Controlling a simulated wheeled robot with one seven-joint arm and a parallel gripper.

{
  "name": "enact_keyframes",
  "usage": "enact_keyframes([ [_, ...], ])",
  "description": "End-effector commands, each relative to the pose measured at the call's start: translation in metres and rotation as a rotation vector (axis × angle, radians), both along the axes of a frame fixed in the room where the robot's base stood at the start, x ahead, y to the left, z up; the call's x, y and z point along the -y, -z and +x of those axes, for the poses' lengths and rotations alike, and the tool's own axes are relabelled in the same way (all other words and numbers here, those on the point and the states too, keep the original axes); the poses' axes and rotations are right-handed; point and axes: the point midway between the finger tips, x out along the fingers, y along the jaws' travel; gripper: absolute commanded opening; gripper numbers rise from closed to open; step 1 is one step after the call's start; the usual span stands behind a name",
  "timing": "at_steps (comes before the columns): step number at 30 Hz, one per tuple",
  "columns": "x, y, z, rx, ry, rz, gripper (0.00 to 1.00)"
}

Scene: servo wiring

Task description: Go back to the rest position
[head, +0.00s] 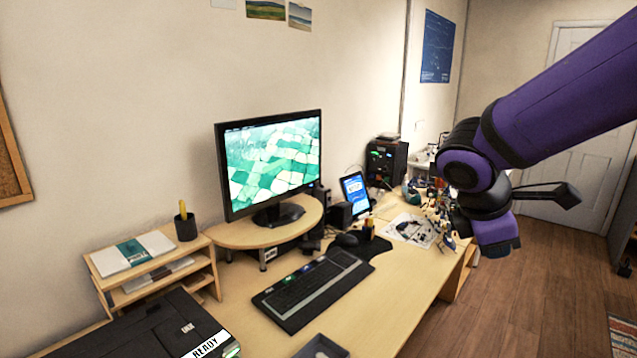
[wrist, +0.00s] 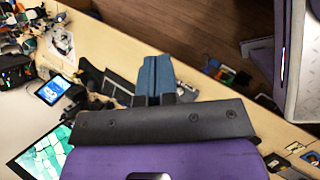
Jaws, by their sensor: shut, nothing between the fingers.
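My gripper shows in the wrist view (wrist: 156,80), with its blue-grey fingers together and nothing between them. Below the fingers in that view are the desk and the dark keyboard, which the gripper partly hides. In the head view my purple arm reaches in from the right and bends down near the far part of the desk. The fingertips are hard to make out there.
A wooden desk (head: 370,287) runs along the wall. It bears a monitor (head: 270,160) on a stand, a keyboard (head: 312,286), a tablet (head: 356,193) and a paper organiser (head: 133,252). Small parts clutter the far end. The wooden floor (head: 530,290) at the right is mostly clear.

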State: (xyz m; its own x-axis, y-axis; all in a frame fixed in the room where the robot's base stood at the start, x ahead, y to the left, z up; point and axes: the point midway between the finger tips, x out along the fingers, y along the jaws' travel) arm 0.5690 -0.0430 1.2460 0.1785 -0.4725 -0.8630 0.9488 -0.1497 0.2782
Motion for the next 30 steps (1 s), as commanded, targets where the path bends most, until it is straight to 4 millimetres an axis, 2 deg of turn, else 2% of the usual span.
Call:
enact_keyframes([
  [1, 0.008, -0.009, -0.012, 0.048, 0.088, 0.059, 0.00],
  [7, 0.025, -0.032, -0.054, 0.214, 0.430, 0.293, 0.00],
  [18, 0.030, -0.063, -0.121, 0.482, 1.002, 0.706, 0.00],
  [24, 0.027, -0.070, -0.137, 0.545, 1.151, 0.826, 0.00],
  [30, 0.026, -0.071, -0.140, 0.556, 1.179, 0.847, 0.00],
])
